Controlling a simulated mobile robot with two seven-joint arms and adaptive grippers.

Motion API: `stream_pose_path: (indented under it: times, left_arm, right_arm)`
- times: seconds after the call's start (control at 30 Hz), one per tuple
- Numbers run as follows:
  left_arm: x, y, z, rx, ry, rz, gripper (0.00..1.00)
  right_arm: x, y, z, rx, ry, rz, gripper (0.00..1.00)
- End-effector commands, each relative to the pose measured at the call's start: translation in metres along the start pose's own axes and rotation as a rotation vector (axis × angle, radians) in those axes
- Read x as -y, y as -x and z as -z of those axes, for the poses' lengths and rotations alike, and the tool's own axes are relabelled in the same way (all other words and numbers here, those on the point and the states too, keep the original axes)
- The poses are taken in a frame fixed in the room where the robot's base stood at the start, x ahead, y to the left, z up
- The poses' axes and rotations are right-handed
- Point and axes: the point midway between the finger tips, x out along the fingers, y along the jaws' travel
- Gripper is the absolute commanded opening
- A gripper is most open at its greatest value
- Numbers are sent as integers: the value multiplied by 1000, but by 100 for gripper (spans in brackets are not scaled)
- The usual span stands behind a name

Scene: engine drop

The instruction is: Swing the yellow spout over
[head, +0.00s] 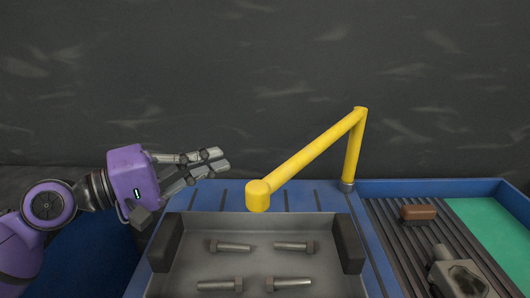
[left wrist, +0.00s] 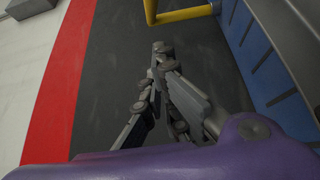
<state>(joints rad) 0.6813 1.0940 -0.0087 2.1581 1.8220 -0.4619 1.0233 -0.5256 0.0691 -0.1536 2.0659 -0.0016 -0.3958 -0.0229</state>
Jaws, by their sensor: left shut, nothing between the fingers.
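The yellow spout (head: 310,152) rises from a post at the back right of the blue bench and reaches left and toward me. Its capped end (head: 258,196) hangs over the back edge of the grey tray. My left gripper (head: 226,159) is shut and empty, to the left of the spout's end and apart from it. In the left wrist view the gripper (left wrist: 160,52) points up, with part of the yellow spout (left wrist: 185,14) at the top edge. My right gripper is not in view.
The grey tray (head: 255,257) holds several bolts. To its right are a ribbed mat (head: 400,245), a brown block (head: 418,213), a grey metal part (head: 458,276) and a green-floored bin section (head: 490,228). A dark wall (head: 260,80) stands behind.

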Motion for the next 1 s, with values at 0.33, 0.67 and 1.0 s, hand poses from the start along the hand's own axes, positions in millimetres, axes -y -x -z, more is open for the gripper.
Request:
stream_pose_path:
  times: [0.33,0.67,1.0]
  left_arm:
    - [-7,-74,0,2,-4,-5,0]
    - [-4,-87,-34,0,-2,-3,0]
    - [0,-88,-39,-1,-1,0,0]
  right_arm:
    - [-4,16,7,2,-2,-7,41]
    - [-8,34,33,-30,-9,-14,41]
    - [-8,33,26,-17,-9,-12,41]
